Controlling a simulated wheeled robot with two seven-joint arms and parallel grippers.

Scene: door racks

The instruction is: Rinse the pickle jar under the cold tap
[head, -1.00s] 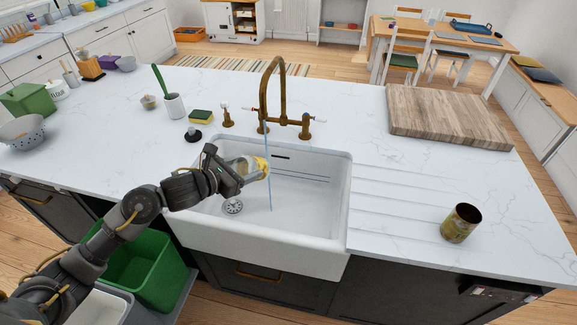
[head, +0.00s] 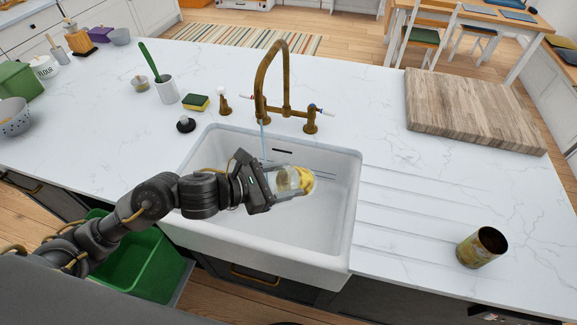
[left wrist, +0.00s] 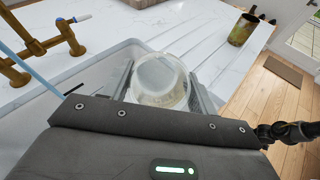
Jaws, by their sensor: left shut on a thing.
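My left gripper (head: 276,184) is shut on the glass pickle jar (head: 294,181) and holds it tilted over the white sink (head: 337,214). The jar is clear with a yellow patch at its far end. It also shows between the fingers in the left wrist view (left wrist: 160,82). The brass tap (head: 262,80) stands behind the sink. A thin blue water stream (head: 263,142) falls from its spout and passes out of sight behind the gripper. In the left wrist view the stream (left wrist: 28,67) runs left of the jar, apart from it. My right gripper is out of view.
A metal cup (head: 482,247) stands on the right of the counter, and a wooden board (head: 476,112) lies behind it. A sponge (head: 196,102), a black stopper (head: 186,124) and a white pot with a green brush (head: 166,90) sit left of the tap.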

